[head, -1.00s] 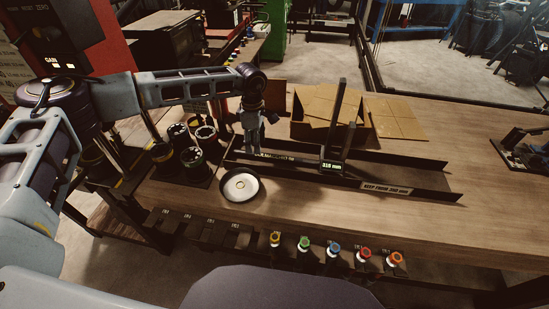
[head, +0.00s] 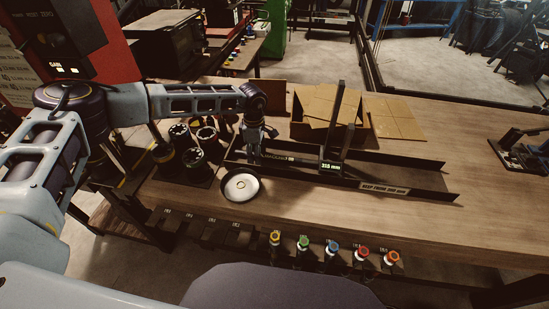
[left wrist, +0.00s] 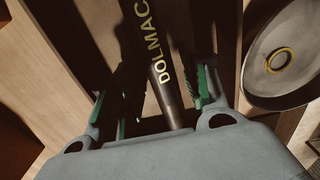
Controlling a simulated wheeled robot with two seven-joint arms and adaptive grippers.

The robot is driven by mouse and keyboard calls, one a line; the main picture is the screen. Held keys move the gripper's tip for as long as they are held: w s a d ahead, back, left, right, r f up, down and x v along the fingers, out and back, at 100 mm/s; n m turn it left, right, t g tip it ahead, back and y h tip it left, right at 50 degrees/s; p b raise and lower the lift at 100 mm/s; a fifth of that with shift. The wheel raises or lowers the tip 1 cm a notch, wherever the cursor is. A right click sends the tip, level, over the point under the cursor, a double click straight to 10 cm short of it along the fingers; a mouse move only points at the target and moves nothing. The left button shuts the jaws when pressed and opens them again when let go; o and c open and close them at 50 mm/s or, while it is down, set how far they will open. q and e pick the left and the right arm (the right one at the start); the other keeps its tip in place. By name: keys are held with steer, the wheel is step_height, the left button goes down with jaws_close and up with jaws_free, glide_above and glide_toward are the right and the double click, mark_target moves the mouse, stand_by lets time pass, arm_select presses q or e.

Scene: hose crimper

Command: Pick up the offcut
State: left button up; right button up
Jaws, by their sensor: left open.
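A dark hose piece (left wrist: 158,60) with yellow lettering, which I take to be the offcut, lies in the black measuring trough (head: 420,187). In the left wrist view it runs between the two green-padded fingers of my left gripper (left wrist: 160,95). The fingers are spread, one on each side of it, with a visible gap. In the head view my left gripper (head: 253,155) is low over the trough's left end, pointing down. The gripper and trough wall hide much of the hose there. My right gripper is not in view.
A round pale dish (head: 241,187) stands just in front of the trough's left end. Dark cylindrical holders (head: 193,158) stand to the left.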

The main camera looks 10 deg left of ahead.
arm_select(q)
jaws_close()
stand_by(0.3)
steer(key=shift+r, duration=0.15)
step_height(320, 180, up, 10)
steer(key=p, duration=0.4)
steer(key=shift+p, duration=0.35)
stand_by(0.5)
